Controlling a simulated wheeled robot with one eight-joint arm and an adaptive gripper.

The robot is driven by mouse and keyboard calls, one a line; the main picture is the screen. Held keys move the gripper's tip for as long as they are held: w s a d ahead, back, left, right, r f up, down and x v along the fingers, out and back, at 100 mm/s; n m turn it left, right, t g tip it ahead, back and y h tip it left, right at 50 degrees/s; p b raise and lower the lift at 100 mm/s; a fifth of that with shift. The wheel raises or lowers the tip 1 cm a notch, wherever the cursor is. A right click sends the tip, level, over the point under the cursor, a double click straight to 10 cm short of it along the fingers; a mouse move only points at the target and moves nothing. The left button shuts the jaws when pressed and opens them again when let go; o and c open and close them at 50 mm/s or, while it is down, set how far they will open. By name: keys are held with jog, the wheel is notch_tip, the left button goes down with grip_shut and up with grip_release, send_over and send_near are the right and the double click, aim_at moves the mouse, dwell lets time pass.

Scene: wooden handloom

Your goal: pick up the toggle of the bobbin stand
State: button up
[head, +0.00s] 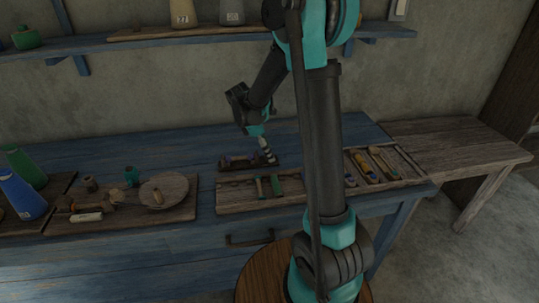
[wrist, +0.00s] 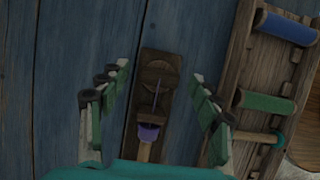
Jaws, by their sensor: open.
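The bobbin stand is a small dark wooden base (wrist: 149,55) on the blue bench. In the wrist view it lies between my fingers, with a round brown wooden part, a thin pale upright piece (wrist: 156,95) that may be the toggle, and a purple-wound part (wrist: 148,132) nearer me. In the head view the stand (head: 232,165) sits at the bench's middle, below my gripper (head: 268,156). My gripper (wrist: 161,76) is open, its fingers on either side of the stand with gaps to it. I cannot tell the fingers' exact height above it.
A wooden tool rack (wrist: 228,110) with blue and green rollers lies close to the right finger. In the head view, a board (head: 178,213) with a round dish and small parts lies left. A shelf (head: 130,43) hangs on the wall behind. Bare blue bench lies left of the stand.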

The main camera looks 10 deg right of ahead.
jog(key=c, duration=0.9)
jog(key=shift+o, duration=0.2)
jog(key=shift+r, duration=0.15)
